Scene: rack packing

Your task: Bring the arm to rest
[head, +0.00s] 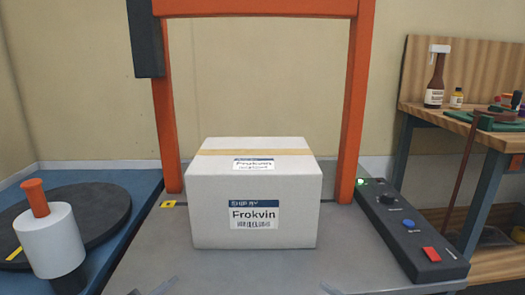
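A white carton (254,195) with a tan tape strip along its top and "Frokvin" labels stands upright on the grey machine bed (160,250), under the orange frame (357,100). The rest of both arms is out of view, and I cannot tell whether either gripper is open or shut.
A control panel (408,232) with a red switch and a blue button lies along the bed's right side. A white roll (50,240) with an orange knob stands at lower left by a dark turntable (95,215). A wooden bench (445,120) with bottles stands at right.

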